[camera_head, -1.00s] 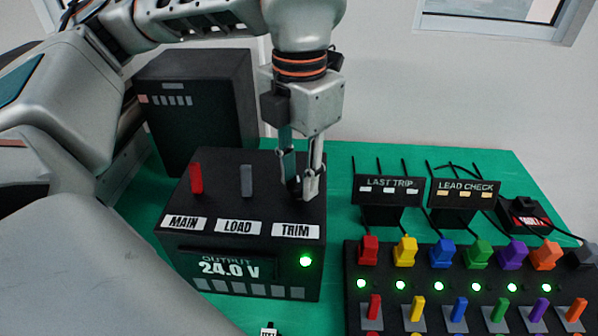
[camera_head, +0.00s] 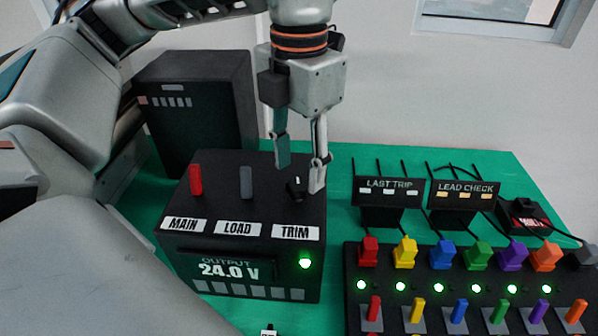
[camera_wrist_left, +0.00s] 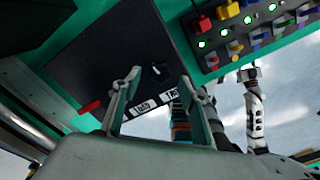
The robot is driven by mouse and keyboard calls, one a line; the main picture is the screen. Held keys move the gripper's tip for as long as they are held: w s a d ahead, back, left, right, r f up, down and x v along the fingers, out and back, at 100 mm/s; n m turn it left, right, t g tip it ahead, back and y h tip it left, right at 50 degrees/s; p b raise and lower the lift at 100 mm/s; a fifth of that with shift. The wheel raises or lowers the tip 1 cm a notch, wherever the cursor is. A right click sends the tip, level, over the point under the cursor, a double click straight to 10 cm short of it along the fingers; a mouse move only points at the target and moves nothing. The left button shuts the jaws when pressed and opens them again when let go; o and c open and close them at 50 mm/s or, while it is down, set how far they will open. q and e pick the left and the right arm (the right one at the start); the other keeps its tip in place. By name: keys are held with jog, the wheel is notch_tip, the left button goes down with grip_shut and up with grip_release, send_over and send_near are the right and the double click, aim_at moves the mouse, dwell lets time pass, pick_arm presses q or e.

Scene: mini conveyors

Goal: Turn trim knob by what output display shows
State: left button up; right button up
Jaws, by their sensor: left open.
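The black power box carries a red MAIN lever (camera_head: 196,179), a grey LOAD lever (camera_head: 246,182) and a small black TRIM knob (camera_head: 295,188) with a white mark. The output display (camera_head: 228,269) on its front reads 24.0 V, and a green light (camera_head: 305,262) glows beside it. My left gripper (camera_head: 300,172) is open, its fingers apart above the TRIM knob and holding nothing. In the left wrist view the knob (camera_wrist_left: 160,70) shows beyond the gap between the open fingertips. My right gripper does not show in the head view.
A panel of coloured plugs and switches with green lights (camera_head: 440,286) stands at the right. Behind it are the LAST TRIP (camera_head: 389,184) and LEAD CHECK (camera_head: 465,188) signs. A tall black unit (camera_head: 200,105) stands behind the power box.

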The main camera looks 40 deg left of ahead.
aim_at(299, 184)
pick_arm(q)
notch_tip(299, 184, up, 9)
jog(key=shift+r, duration=0.15)
dwell(0.7)
